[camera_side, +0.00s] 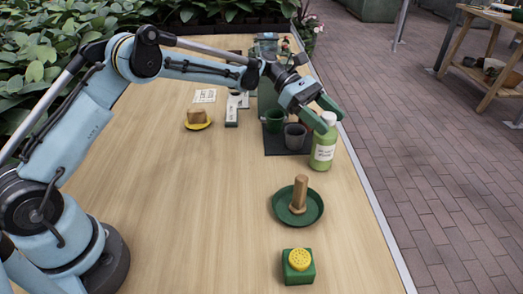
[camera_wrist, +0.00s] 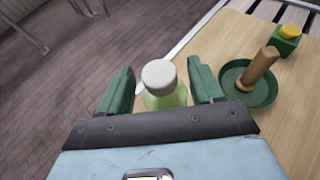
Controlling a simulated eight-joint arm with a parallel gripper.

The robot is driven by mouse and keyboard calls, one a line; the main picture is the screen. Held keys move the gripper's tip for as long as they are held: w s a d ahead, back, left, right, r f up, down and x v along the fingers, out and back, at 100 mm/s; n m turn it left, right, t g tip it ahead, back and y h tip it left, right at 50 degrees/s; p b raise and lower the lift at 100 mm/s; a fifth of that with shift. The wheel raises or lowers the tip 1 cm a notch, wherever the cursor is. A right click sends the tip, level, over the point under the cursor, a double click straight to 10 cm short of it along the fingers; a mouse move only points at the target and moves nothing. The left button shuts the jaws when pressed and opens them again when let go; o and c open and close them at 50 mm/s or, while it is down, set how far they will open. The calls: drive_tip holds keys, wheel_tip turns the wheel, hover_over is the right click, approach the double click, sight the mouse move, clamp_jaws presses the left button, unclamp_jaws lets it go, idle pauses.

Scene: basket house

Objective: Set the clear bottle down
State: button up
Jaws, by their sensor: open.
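The clear bottle (camera_side: 322,152) has a greenish body, a white label and a white cap. In the wrist view, the bottle's white cap (camera_wrist: 159,74) lies between the two fingers of my gripper (camera_wrist: 160,70), with a gap on each side. Most of the bottle's body is hidden below its cap there.
A green saucer (camera_side: 281,212) holding an upright wooden piece (camera_side: 299,192) is nearer. A green block with a yellow top (camera_side: 298,270) stands in front.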

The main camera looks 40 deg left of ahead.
drive_tip(key=v, duration=1)
drive_tip(key=s+r+m+t+y, duration=0.35)
drive_tip(key=s+m+y, duration=0.35)
drive_tip(key=s, duration=0.4)
drive_tip(key=s+a+f+m+t+y, duration=0.2)
drive_tip(key=s+m+y, duration=0.1)
drive_tip(key=s+m, duration=0.2)
drive_tip(key=s+a+f+m+t+y, duration=0.1)
drive_tip(key=s+a+f+m+y, duration=0.1)
drive_tip(key=s+m, duration=0.4)
drive_tip(key=shift+s+a+f+t+y, duration=0.35)
drive_tip(key=shift+s+a+y, duration=0.4)
drive_tip(key=shift+s, duration=0.65)
